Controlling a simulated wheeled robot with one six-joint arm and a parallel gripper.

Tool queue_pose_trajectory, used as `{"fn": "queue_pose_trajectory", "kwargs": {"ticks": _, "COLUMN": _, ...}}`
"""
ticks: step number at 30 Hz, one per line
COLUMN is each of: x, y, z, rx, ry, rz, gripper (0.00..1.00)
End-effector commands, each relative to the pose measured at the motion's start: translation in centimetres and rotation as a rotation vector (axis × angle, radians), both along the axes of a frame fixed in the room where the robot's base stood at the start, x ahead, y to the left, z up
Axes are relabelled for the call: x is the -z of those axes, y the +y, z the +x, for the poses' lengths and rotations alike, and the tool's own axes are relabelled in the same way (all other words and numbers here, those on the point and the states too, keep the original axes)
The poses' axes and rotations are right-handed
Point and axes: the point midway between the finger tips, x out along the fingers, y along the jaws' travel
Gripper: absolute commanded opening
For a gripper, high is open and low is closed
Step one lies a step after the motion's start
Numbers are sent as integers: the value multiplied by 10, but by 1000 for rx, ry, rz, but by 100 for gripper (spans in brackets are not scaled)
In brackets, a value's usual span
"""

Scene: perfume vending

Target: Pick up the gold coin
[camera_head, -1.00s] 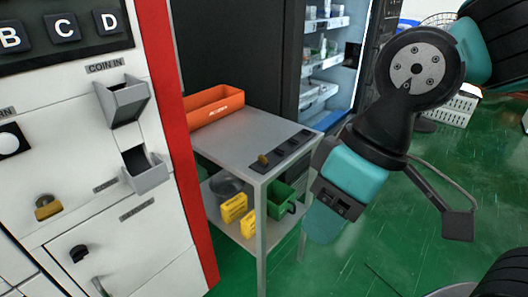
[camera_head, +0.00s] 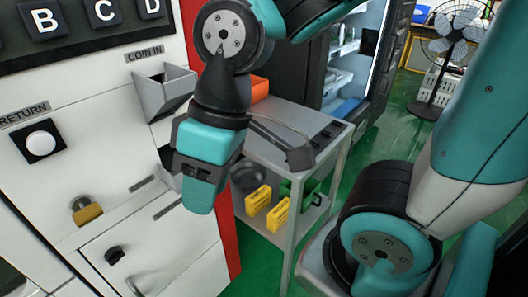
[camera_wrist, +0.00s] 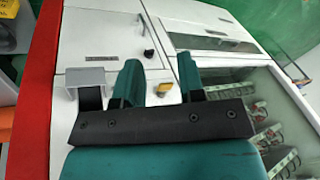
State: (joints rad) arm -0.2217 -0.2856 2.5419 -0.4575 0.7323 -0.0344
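I cannot make out the gold coin in either current view. My gripper (camera_head: 198,207) hangs in front of the white vending machine, overlapping the area below the coin chute in the head view. In the wrist view its two teal fingers (camera_wrist: 160,70) stand apart, with the machine's white front showing between them. I see nothing held.
The COIN IN chute (camera_head: 163,92) is on the machine's front. A brass-coloured lock (camera_head: 86,211) and a white return button (camera_head: 40,143) are left of my gripper. The cart (camera_head: 290,157) carries yellow boxes (camera_head: 258,200) below. A fan (camera_head: 452,45) stands at the back right.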

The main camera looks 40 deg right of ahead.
Motion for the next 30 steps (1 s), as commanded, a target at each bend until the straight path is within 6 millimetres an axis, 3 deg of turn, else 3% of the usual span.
{"fn": "queue_pose_trajectory", "kwargs": {"ticks": 2, "x": -8, "y": -22, "z": 28, "rx": 70, "ry": -7, "rz": -33, "gripper": 36}}
{"fn": "queue_pose_trajectory", "kwargs": {"ticks": 5, "x": -15, "y": -74, "z": 70, "rx": 178, "ry": -12, "rz": -97, "gripper": 36}}
{"fn": "queue_pose_trajectory", "kwargs": {"ticks": 9, "x": -18, "y": -163, "z": 107, "rx": 310, "ry": 4, "rz": -191, "gripper": 36}}
{"fn": "queue_pose_trajectory", "kwargs": {"ticks": 12, "x": -17, "y": -232, "z": 114, "rx": 396, "ry": 36, "rz": -254, "gripper": 36}}
{"fn": "queue_pose_trajectory", "kwargs": {"ticks": 16, "x": -14, "y": -298, "z": 106, "rx": 472, "ry": 80, "rz": -308, "gripper": 36}}
{"fn": "queue_pose_trajectory", "kwargs": {"ticks": 18, "x": -11, "y": -319, "z": 101, "rx": 494, "ry": 97, "rz": -323, "gripper": 36}}
{"fn": "queue_pose_trajectory", "kwargs": {"ticks": 21, "x": -4, "y": -333, "z": 96, "rx": 507, "ry": 110, "rz": -333, "gripper": 36}}
{"fn": "queue_pose_trajectory", "kwargs": {"ticks": 30, "x": 60, "y": -334, "z": 94, "rx": 505, "ry": 116, "rz": -333, "gripper": 36}}
